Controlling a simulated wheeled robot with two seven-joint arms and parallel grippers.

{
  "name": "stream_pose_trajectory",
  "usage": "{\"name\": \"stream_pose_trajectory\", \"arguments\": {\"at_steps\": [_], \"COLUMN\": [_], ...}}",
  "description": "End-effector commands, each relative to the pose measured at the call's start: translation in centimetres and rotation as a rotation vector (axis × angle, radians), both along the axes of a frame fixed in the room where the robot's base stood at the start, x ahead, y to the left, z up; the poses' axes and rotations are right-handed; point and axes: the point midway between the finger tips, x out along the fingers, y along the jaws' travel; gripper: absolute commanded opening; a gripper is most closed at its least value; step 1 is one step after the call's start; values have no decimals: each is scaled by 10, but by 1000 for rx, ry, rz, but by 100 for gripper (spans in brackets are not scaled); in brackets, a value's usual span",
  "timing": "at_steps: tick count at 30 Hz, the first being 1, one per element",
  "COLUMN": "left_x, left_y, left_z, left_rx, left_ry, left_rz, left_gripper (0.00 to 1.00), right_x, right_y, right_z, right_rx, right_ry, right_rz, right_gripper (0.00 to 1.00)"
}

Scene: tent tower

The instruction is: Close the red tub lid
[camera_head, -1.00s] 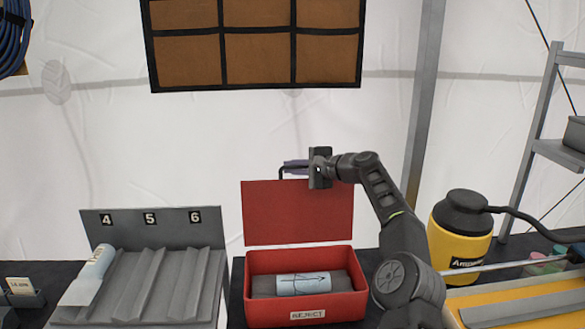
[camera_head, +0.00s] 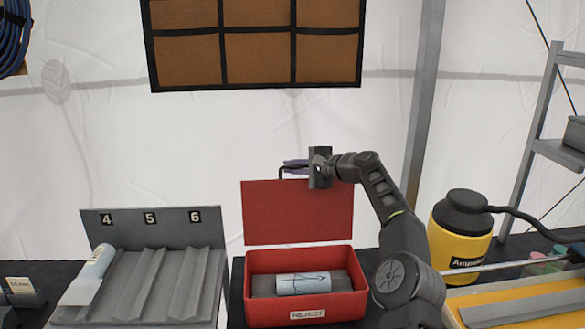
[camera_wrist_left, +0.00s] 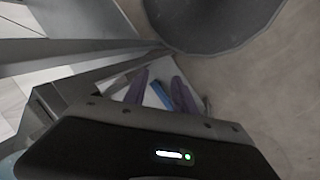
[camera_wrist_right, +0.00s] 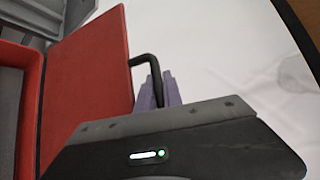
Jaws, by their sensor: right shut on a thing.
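The red tub (camera_head: 307,313) stands on the dark bench with a REJECT label on its front. Its red lid (camera_head: 297,212) is open and upright at the back, and also shows in the right wrist view (camera_wrist_right: 95,75). A dark bent handle (camera_wrist_right: 150,66) is at the lid's edge. My right gripper (camera_head: 293,166) is shut on the lid handle at the lid's top edge; its purple fingers (camera_wrist_right: 160,92) hide part of the handle. My left gripper (camera_wrist_left: 158,92) shows only in the left wrist view, with its purple fingers apart, away from the tub.
A pale blue cylinder (camera_head: 305,283) with dark lines lies on dark padding inside the tub. A grey slotted rack (camera_head: 150,282) numbered 4, 5, 6 stands left, holding another pale cylinder (camera_head: 96,265). A yellow container (camera_head: 460,240) stands right, behind my right arm.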

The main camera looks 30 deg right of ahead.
Motion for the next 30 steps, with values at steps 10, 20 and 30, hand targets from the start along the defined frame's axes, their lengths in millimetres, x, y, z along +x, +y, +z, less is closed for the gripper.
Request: {"name": "stream_pose_trajectory", "arguments": {"at_steps": [10,20,30], "left_x": [0,2,8], "left_y": [0,-1,-4], "left_z": [0,-14,-74], "left_rx": [0,-2,-17], "left_ry": [0,-4,-25], "left_rz": [0,-1,-7], "left_gripper": [32,32,32], "right_x": [0,-3,-20], "right_y": [0,2,10], "right_z": [0,-4,-8], "right_rx": [0,-7,-49], "right_ry": [1,-12,-84], "right_rz": [1,1,0], "right_gripper": [0,0,0]}}
